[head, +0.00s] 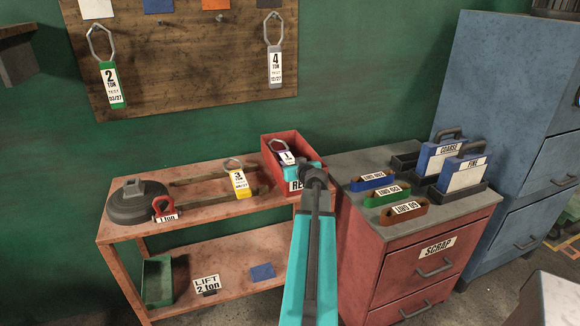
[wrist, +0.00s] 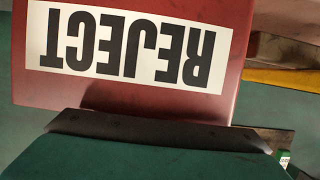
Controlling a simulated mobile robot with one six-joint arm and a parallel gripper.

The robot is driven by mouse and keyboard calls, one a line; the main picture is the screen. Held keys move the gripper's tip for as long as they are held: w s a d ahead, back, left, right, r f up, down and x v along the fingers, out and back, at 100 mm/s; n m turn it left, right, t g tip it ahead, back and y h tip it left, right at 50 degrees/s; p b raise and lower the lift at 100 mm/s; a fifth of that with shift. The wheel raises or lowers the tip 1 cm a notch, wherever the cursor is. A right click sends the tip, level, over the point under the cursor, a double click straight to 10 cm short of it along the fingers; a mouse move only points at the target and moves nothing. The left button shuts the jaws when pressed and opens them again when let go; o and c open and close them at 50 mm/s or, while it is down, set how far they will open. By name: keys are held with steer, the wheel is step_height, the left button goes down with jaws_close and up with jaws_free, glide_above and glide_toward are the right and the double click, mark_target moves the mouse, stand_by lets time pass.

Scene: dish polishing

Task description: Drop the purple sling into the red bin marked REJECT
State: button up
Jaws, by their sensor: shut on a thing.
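The red bin marked REJECT (head: 280,138) stands at the right end of the rack's top shelf. Its REJECT label shows upside down in the wrist view, on the bin's red wall (wrist: 125,93). The purple sling (head: 287,158), with a white tag reading 1 and a metal ring, appears over the bin's opening, at the tip of my teal arm. My gripper (head: 299,171) is shut on it. The arm hides part of the bin's front and label. In the wrist view I cannot make out the sling or the fingertips.
A yellow sling (head: 241,184), a red-tagged shackle (head: 164,208) and a dark round weight (head: 137,206) are on the top shelf. Right of the bin, the SCRAP cabinet (head: 455,211) carries several looped bands and blue boxes. Green and grey slings hang on the board behind.

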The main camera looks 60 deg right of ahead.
steer(key=shift+s+a+f, duration=0.1)
steer(key=shift+a+f, duration=0.1)
steer(key=shift+f, duration=0.45)
steer(key=o, duration=1.1)
steer(key=shift+f, duration=0.1)
steer(key=shift+r+p, duration=0.35)
steer(key=shift+p, duration=0.2)
steer(key=shift+r+p, duration=0.35)
steer(key=shift+p, duration=0.2)
steer(key=shift+s+a, duration=0.15)
steer(key=shift+s, duration=0.15)
steer(key=b+v, duration=0.1)
steer(key=v, duration=0.4)
steer(key=b+v, duration=0.1)
steer(key=v, duration=0.2)
steer(key=shift+s+r+b, duration=0.1)
steer(key=shift+r+b, duration=0.2)
steer(key=shift+r, duration=0.1)
steer(key=shift+f+b, duration=0.1)
steer(key=shift+b, duration=0.95)
steer(key=b, duration=0.7)
steer(key=shift+r, duration=0.3)
steer(key=b+v, duration=0.1)
steer(key=b, duration=0.7)
steer(key=shift+s+a, duration=0.2)
steer(key=shift+s, duration=0.1)
